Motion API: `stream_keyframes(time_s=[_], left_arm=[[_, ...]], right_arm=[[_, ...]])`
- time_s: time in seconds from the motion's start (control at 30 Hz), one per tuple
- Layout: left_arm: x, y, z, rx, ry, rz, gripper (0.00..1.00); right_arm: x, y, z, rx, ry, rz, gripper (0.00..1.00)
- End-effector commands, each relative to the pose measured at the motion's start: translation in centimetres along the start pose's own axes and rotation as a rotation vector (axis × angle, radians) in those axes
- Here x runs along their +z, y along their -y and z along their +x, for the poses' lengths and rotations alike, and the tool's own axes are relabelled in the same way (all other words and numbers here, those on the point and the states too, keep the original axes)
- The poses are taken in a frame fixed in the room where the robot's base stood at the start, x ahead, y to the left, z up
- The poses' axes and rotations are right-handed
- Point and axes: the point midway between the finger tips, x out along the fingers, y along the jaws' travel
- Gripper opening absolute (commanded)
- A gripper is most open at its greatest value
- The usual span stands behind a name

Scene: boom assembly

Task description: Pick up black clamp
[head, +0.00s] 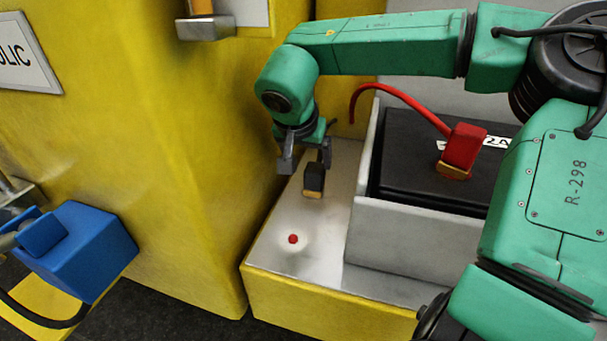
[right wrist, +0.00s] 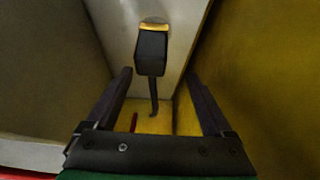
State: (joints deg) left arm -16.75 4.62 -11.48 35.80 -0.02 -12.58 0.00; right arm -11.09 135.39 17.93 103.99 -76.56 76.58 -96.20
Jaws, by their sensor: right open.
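The black clamp (head: 314,178) is a small dark block with a copper-coloured end, on the light metal ledge beside the battery box. My right gripper (head: 305,167) is open, pointing down just above and around the back of the clamp. In the right wrist view the clamp (right wrist: 151,50) shows ahead, with its thin black cable running back between the spread fingers (right wrist: 160,76). The fingers look apart from the clamp, one on each side of its line. Whether they are level with it is hard to tell. My left gripper is not in view.
A black battery (head: 410,155) sits in a grey tray (head: 415,235) right of the ledge, with a red clamp (head: 463,150) and its red cable on top. A yellow wall (head: 190,150) stands close on the left. A red button (head: 293,239) is on the ledge's clear front part.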

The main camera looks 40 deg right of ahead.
Motion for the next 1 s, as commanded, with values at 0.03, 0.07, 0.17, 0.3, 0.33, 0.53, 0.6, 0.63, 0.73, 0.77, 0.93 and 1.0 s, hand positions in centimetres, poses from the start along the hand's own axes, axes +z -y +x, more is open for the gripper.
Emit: stream_keyframes(time_s=[0.03,0.07,0.17,0.3,0.33,0.53,0.6,0.63,0.73,0.77,0.93,1.0], left_arm=[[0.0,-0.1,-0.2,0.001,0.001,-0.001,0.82],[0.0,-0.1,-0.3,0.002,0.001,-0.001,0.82],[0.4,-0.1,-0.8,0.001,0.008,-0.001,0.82],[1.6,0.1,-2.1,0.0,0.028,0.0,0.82],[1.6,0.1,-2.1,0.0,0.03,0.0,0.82],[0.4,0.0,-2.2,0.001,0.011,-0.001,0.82],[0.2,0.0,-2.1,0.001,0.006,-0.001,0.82],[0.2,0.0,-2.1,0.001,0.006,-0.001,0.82],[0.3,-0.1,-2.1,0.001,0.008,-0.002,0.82],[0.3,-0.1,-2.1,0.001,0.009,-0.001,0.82],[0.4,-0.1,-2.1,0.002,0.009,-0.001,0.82],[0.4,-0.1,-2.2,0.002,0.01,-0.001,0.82]], right_arm=[[0.3,-0.3,1.0,0.017,0.006,-0.014,0.88],[0.3,-0.4,1.4,0.018,0.007,-0.015,0.88],[0.6,-0.5,2.9,0.018,0.016,-0.011,0.88],[0.9,-1.0,5.2,0.016,0.017,-0.009,0.88],[0.9,-1.0,5.9,0.015,0.016,-0.008,0.88],[0.9,-0.9,7.6,0.01,0.009,-0.005,0.88],[0.9,-0.9,7.6,0.009,0.009,-0.004,0.88],[0.9,-0.9,7.6,0.009,0.009,-0.004,0.88],[0.8,-0.8,7.5,0.008,0.008,-0.004,0.53],[0.8,-0.8,7.5,0.008,0.008,-0.003,0.42],[0.8,-0.8,7.5,0.007,0.008,-0.003,0.0],[0.8,-0.8,7.5,0.006,0.007,-0.003,0.0]])
